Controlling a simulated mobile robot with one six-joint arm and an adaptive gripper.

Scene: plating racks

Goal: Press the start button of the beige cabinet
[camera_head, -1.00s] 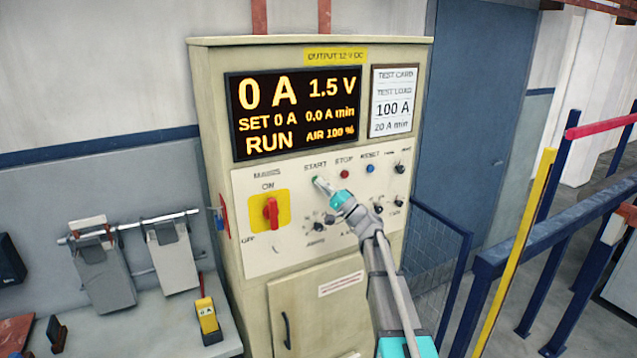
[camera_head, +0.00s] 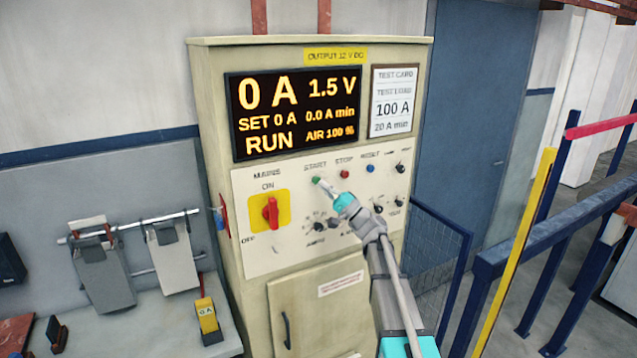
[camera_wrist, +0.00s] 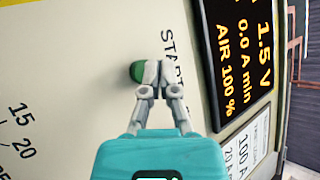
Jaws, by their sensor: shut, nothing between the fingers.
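The beige cabinet (camera_head: 221,130) stands in the middle of the head view. Its green start button (camera_head: 316,180) sits below the START label, left of a red stop button (camera_head: 345,174). My gripper (camera_head: 322,184) is shut and empty, with its fingertips at the start button's lower right. In the wrist view the fingertips (camera_wrist: 155,92) overlap the right part of the green button (camera_wrist: 138,72). I cannot tell whether they touch it. The display (camera_head: 296,113) reads 0 A, 1.5 V, SET 0 A, RUN, AIR 100 %.
A red mains switch (camera_head: 271,212) on a yellow plate is left of my gripper. A blue reset button (camera_head: 370,169) and several black knobs are to the right. A bench (camera_head: 170,335) stands at left, blue railings (camera_head: 560,235) at right.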

